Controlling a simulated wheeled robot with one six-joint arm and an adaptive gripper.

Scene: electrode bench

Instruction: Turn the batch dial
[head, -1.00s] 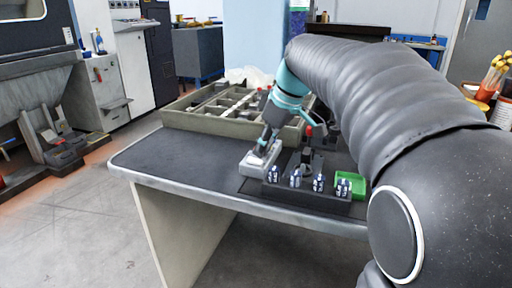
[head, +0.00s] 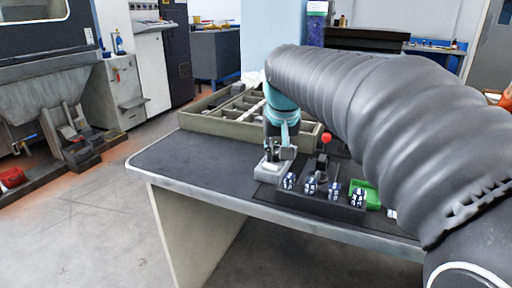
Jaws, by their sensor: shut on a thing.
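A small light grey box (head: 271,172), which seems to bear the batch dial, sits on the dark bench near its front edge. My gripper (head: 276,157) reaches down onto the top of this box, with its teal wrist above it. The jaws are shut on what seems to be the dial. The dial itself is mostly hidden by the fingers and too small to make out, so I cannot tell its angle.
Right of the box is a black rack (head: 318,203) with several blue-and-white pieces. Behind it stands a red-knobbed lever (head: 326,138). A green tray (head: 372,193) is at the right, a compartmented tray (head: 195,122) behind. The bench's left part (head: 190,158) is clear.

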